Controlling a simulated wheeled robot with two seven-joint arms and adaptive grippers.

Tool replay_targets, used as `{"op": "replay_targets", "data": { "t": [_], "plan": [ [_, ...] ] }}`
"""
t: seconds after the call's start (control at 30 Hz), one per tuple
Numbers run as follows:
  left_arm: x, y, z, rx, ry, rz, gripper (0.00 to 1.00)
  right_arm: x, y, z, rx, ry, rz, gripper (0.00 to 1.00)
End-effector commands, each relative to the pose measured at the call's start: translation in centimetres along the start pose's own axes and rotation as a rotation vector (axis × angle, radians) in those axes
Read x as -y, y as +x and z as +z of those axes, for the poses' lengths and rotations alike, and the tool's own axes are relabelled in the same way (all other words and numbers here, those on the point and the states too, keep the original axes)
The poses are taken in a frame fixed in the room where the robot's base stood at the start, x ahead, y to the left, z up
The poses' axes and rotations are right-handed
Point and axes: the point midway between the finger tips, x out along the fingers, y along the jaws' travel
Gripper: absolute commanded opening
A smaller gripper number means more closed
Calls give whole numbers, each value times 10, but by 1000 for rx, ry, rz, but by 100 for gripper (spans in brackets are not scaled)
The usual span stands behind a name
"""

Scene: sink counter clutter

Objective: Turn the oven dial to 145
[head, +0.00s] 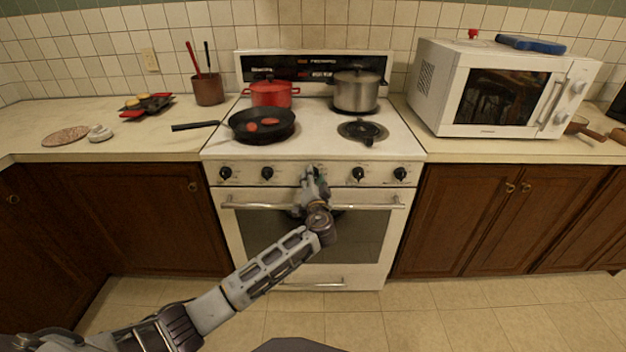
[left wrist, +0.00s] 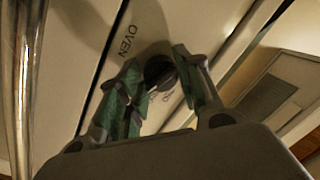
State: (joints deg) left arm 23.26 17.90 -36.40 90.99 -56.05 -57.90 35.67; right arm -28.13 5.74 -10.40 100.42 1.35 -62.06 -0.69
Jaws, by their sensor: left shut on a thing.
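The white oven (head: 228,188) has a row of black dials along its front panel. My left gripper (head: 314,176) is at the middle of this panel, over the oven dial, which it hides in the head view. In the left wrist view the black oven dial (left wrist: 159,72) sits beside the printed word OVEN. The fingers of my left gripper (left wrist: 164,84) are on either side of the dial and shut on it. The dial's exact setting cannot be read. My right gripper is not in view.
The oven door handle (head: 250,205) runs just below the dials. A black pan (head: 262,125), a red pot (head: 270,94) and a steel pot (head: 358,91) stand on the stovetop. A white microwave (head: 430,88) stands on the right counter. The floor in front is clear.

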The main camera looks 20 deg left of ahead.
Motion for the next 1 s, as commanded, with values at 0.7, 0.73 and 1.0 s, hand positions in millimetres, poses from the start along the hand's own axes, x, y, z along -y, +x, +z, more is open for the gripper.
{"op": "replay_targets", "data": {
  "t": [0.7,0.73,1.0],
  "plan": [
    [0,0,0,-22,290,-19,11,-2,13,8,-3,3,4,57],
    [0,0,0,-24,314,-21,11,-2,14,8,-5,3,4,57],
    [0,0,1,-42,542,-37,11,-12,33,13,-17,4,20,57]
  ]
}}
